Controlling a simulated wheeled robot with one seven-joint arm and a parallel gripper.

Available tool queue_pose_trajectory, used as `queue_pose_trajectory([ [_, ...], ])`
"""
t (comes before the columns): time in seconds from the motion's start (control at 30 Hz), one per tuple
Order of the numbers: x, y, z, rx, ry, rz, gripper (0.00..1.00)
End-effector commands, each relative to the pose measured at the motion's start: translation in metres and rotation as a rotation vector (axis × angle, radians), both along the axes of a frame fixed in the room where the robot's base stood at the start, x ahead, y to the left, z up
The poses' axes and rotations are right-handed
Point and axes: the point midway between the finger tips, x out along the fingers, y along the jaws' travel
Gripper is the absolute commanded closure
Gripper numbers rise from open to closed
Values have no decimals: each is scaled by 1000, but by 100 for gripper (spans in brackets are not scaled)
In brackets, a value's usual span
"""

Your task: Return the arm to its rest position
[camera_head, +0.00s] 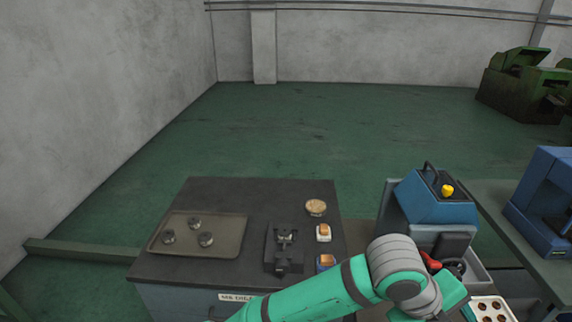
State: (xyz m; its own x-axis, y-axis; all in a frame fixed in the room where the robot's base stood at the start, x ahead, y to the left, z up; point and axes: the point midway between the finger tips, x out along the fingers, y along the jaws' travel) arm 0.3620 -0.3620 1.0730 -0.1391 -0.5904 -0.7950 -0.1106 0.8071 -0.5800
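My green arm with grey joint bands reaches in from the bottom of the head view and extends right, in front of the bench. Its far end bends down near the lower right, beside the blue machine. My gripper's fingers do not show; they are out of frame or hidden behind the arm. I cannot see whether it holds anything.
A dark bench (265,190) carries a tray (233,243) with three metal parts, a black fixture (284,248) and small boxes. A blue machine (436,201) stands right of it, above a white holed tray (490,309).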

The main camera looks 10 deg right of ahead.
Motion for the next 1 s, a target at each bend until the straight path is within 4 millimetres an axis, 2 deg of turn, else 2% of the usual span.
queue_pose_trajectory([
  [0.1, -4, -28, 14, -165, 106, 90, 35],
  [0.2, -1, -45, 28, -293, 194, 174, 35],
  [0.3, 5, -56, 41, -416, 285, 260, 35],
  [0.47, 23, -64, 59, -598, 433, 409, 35],
  [0.63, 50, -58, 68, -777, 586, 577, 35],
  [0.77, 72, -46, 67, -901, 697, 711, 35],
  [1.0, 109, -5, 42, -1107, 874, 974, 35],
])
